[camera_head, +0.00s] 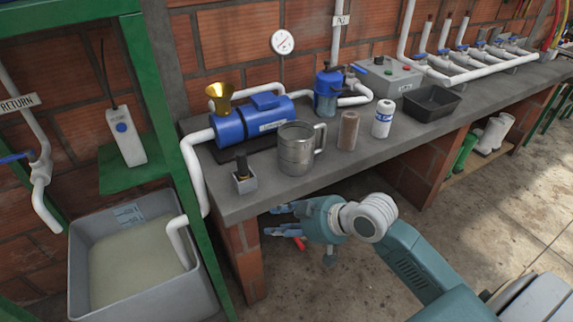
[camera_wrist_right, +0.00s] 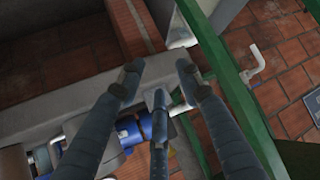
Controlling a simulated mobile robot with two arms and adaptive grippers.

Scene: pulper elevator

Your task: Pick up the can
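A white can with a blue label (camera_head: 382,118) stands upright on the grey bench, just right of a brown cylinder (camera_head: 348,131). My right gripper (camera_head: 273,220) is in front of and below the bench's front edge, with its fingers spread and pointing left. It is empty and well apart from the can. In the right wrist view its fingers (camera_wrist_right: 158,84) are also spread, with nothing between them. The can cannot be made out in the wrist view. My left gripper is not in view.
The bench (camera_head: 270,199) also holds a metal mug (camera_head: 296,150), a blue pump (camera_head: 251,121), a black tray (camera_head: 432,102) and a button box (camera_head: 388,76). A green frame (camera_head: 166,130) and a grey water tub (camera_head: 78,270) stand at left.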

